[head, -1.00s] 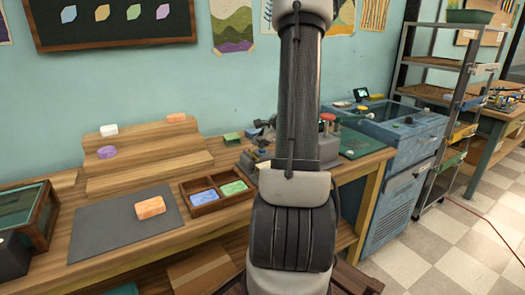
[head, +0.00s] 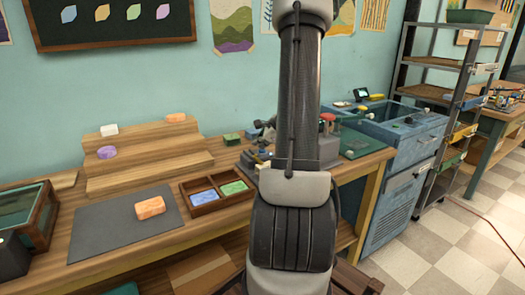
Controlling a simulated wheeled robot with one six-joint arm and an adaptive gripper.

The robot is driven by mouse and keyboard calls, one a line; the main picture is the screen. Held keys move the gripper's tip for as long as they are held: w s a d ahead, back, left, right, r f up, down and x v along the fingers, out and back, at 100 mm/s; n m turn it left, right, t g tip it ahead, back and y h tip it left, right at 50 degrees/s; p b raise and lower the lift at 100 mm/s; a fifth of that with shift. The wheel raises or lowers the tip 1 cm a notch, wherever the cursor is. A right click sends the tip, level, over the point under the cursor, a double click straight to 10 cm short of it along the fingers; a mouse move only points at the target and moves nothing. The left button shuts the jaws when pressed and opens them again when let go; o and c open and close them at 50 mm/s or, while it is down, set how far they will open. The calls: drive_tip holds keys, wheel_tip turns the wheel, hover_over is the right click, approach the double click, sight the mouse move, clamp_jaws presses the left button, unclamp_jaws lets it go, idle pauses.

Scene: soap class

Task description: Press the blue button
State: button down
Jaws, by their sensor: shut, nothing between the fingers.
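A small blue block (head: 253,134) stands on the bench just left of my arm. It is partly hidden, and I cannot tell for certain whether it is the blue button. A dark green block (head: 232,139) stands to its left. My gripper (head: 262,155) shows only in part as dark pieces at the left edge of my arm, close to the blue block. It is shut and empty. My upright arm hides the rest of it, and I cannot tell whether it touches anything.
A wooden tray (head: 204,211) holds a blue and a green soap. An orange soap (head: 150,208) lies on the grey mat (head: 105,232). The wooden steps (head: 150,182) hold several soaps.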

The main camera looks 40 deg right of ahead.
drive_tip(key=shift+r, duration=0.1)
drive_tip(key=shift+r, duration=3)
drive_tip(key=s+a+n+g+y, duration=0.3)
drive_tip(key=s+a+n+g, duration=0.2)
drive_tip(key=s+a+n, duration=0.75)
drive_tip(key=s+a+r+n+h, duration=0.2)
drive_tip(key=s+a+r+n, duration=0.7)
drive_tip(key=a+n, duration=0.4)
drive_tip(key=shift+s+a+r+n+h, duration=0.2)
drive_tip(key=shift+s+r+n+h, duration=0.15)
drive_tip(key=shift+r+n, duration=0.5)
